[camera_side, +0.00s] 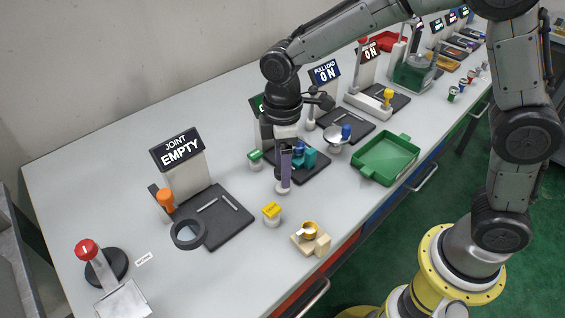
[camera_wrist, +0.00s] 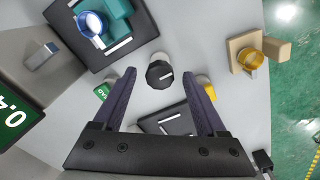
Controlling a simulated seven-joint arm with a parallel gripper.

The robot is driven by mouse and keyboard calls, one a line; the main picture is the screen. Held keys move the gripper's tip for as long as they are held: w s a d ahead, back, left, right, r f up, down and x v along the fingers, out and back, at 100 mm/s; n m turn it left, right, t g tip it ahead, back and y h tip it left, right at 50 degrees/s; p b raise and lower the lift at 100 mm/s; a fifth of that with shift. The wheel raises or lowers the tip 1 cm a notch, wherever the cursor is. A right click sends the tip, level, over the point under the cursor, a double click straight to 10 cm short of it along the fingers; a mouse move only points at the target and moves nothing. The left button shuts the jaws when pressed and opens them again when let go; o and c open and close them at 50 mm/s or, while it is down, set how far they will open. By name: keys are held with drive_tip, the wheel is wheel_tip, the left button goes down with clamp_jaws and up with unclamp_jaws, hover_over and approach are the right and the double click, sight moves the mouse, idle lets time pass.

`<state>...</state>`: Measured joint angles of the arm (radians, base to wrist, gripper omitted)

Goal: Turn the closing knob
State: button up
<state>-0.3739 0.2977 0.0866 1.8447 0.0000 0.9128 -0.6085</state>
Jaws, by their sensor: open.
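A round black-topped knob (camera_wrist: 160,76) with a white pointer line stands between my fingertips in the wrist view. It is probably the closing knob; I see no label on it. In the side view its pale base (camera_side: 283,189) shows just under my fingers, and its top is mostly hidden. My gripper (camera_side: 285,178) points down over it, with the purple fingers apart. In the wrist view the fingers of my gripper (camera_wrist: 160,73) lie to the left and right of the knob, with gaps visible. I cannot tell how far down they reach.
A green knob (camera_side: 254,157) and a yellow knob (camera_side: 271,211) stand on either side. Behind my gripper is a dark plate with teal and blue parts (camera_wrist: 118,22). A wooden block with a brass cup (camera_side: 308,232) and a green tray (camera_side: 386,158) stand to the right.

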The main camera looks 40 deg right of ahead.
clamp_jaws()
idle(0.4)
drive_tip(key=shift+m, duration=0.3)
drive_tip(key=m, duration=0.3)
drive_tip(key=shift+m, duration=0.3)
drive_tip(key=m, duration=0.9)
drive_tip(key=shift+m, duration=2.2)
